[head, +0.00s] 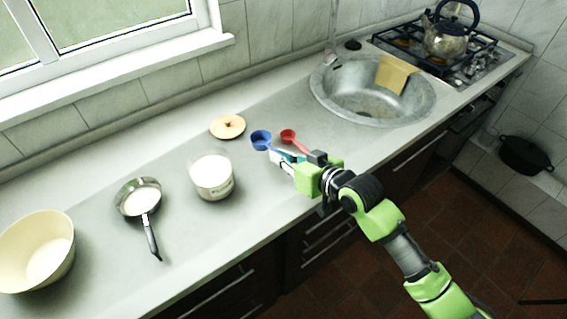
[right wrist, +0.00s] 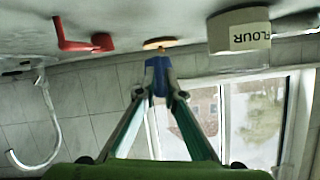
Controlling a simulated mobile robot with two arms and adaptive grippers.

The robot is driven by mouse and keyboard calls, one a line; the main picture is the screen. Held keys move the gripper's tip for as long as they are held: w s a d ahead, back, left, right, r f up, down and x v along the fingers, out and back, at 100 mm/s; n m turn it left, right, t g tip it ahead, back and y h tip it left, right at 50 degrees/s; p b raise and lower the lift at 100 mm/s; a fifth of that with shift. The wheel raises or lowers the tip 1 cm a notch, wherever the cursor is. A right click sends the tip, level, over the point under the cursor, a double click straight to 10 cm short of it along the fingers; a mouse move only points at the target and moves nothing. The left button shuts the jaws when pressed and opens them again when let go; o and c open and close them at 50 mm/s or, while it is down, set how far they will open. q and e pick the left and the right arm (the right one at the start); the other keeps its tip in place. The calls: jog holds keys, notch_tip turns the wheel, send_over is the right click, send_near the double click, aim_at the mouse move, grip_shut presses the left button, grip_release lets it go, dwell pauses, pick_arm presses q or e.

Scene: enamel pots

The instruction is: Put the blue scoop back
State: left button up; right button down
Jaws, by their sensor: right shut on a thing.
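The blue scoop (head: 261,138) is at the middle of the counter, between the flour canister and the red scoop. My right gripper (head: 279,155) reaches in from the lower right and is shut on its handle. In the right wrist view, which looks upside down, the blue scoop (right wrist: 158,74) sits between the closed fingertips (right wrist: 160,88). I cannot tell whether the scoop touches the counter. The white flour canister (head: 211,180) stands open to the left, with white contents; its label shows in the right wrist view (right wrist: 240,32). My left gripper is not in view.
A red scoop (head: 288,136) lies just right of the blue one. A round wooden lid (head: 228,127) lies behind the canister. A small pan (head: 139,196) and a cream bowl (head: 38,250) stand at left. The sink (head: 350,108) and stove (head: 482,66) are at right.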

aim_at(283, 174)
jog(key=w+f, duration=0.2)
jog(key=shift+w+d+f, duration=0.15)
jog(key=shift+d+f, duration=0.05)
jog(key=shift+f, duration=0.15)
jog(key=shift+f+p, duration=0.4)
jog(key=shift+f, duration=1.2)
jog(key=c, duration=2.6)
grip_release()
jog(key=shift+f, duration=0.2)
jog(key=o, duration=0.4)
jog(key=shift+o, duration=0.2)
jog(key=shift+r, duration=0.15)
